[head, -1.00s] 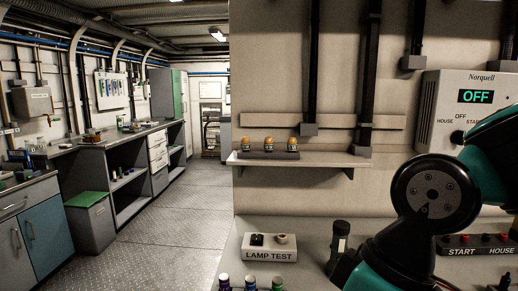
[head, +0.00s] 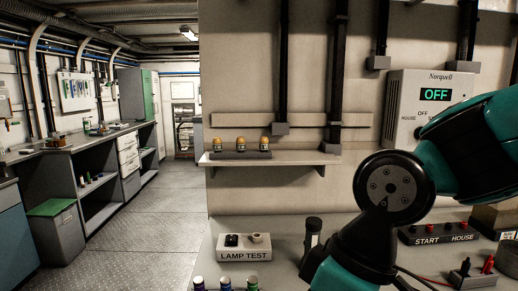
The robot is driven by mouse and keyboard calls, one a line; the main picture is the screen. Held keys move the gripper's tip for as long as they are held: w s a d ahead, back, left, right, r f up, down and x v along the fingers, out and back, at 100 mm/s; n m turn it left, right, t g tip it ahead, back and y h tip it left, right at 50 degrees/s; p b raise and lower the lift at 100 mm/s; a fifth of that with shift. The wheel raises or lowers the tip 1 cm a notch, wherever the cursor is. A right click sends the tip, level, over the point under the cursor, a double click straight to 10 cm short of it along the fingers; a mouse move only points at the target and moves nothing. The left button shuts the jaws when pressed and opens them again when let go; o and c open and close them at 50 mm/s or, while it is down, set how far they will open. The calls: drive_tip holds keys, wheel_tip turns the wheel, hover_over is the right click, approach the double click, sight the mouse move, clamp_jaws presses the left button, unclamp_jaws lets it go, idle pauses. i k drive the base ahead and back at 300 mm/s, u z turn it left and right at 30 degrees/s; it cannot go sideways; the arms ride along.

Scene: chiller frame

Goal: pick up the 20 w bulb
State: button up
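Three small amber-topped bulbs stand in a row on a dark holder (head: 241,155) on the wall shelf: a left bulb (head: 217,144), a middle bulb (head: 240,144) and a right bulb (head: 265,144). Their wattage marks are too small to read, so I cannot tell which is the 20 w bulb. My arm's teal and black links fill the right side of the head view, well to the right of the bulbs.
The wall shelf (head: 310,158) sits above a grey bench (head: 290,236). A Norquell box (head: 405,110) reads OFF. Open floor (head: 150,215) lies left.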

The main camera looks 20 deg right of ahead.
sight(217, 142)
drive_tip(key=z, duration=0.1)
drive_tip(key=i, duration=1.15)
drive_tip(key=u, duration=0.75)
